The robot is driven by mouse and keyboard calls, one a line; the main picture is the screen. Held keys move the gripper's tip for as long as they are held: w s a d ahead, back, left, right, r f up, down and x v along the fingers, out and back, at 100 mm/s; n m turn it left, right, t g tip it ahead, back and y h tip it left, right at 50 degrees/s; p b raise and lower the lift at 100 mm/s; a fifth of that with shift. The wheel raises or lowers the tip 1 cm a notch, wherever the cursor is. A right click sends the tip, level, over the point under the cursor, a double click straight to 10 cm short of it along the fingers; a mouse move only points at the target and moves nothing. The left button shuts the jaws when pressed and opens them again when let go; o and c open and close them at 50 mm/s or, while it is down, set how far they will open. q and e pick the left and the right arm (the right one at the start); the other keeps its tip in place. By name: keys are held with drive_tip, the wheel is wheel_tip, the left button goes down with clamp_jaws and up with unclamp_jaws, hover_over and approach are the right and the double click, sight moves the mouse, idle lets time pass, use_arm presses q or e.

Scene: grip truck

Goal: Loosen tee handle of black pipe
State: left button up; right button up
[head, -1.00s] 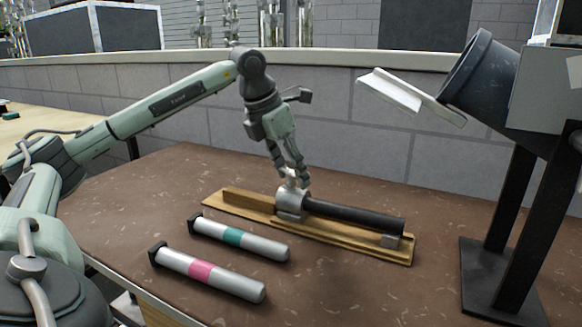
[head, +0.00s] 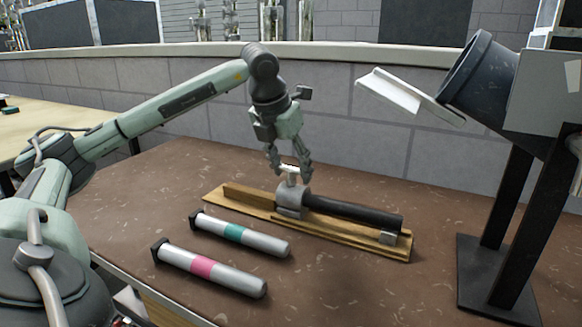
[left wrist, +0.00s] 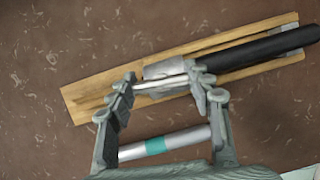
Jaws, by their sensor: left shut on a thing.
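The black pipe (head: 350,209) lies on a wooden board on the brown table, its left end in a grey clamp body (head: 292,197). It also shows in the left wrist view (left wrist: 255,50). The pale tee handle (head: 289,169) stands on top of the clamp; its bar (left wrist: 160,87) lies crosswise between my left fingers. My left gripper (head: 288,170) points down from above and is shut on the tee handle, with one finger at each end of the bar. My right gripper is not in view.
The wooden board (head: 238,206) lies under the pipe. Two grey cylinders, one with a teal band (head: 265,243) and one with a pink band (head: 235,279), lie in front. A black stand (head: 510,215) with a white chute is at right. A brick wall is behind.

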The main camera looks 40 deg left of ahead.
use_arm(q)
drive_tip(key=o, duration=1.2)
drive_tip(key=shift+c, duration=0.2)
drive_tip(key=a+v, duration=0.1)
drive_tip(key=v, duration=1.1)
drive_tip(key=shift+d, duration=0.45)
